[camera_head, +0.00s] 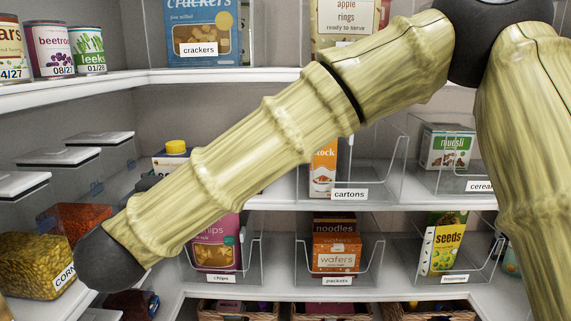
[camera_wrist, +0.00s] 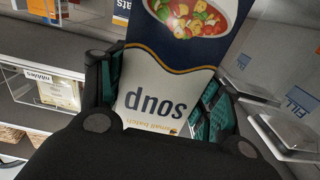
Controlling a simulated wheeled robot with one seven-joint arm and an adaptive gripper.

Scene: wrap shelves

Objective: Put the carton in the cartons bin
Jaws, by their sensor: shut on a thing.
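A soup carton (camera_wrist: 160,88), dark blue and white with a picture of a bowl, fills the middle of the wrist view, its lettering upside down. My gripper (camera_wrist: 158,105) is shut on it, with teal finger pads on both sides. In the head view my arm hides the gripper. A boxy item with a yellow cap (camera_head: 176,148) shows behind the arm; I cannot tell if it is the held carton. The clear cartons bin (camera_head: 350,194) is on the middle shelf, partly behind my arm. An orange and white stock carton (camera_head: 323,168) stands in its left part; its right part looks empty.
The cereal bin (camera_head: 480,186) with a muesli box stands right of the cartons bin. An upper shelf (camera_head: 210,76) runs above. Clear lidded containers (camera_head: 58,157) line the left side.

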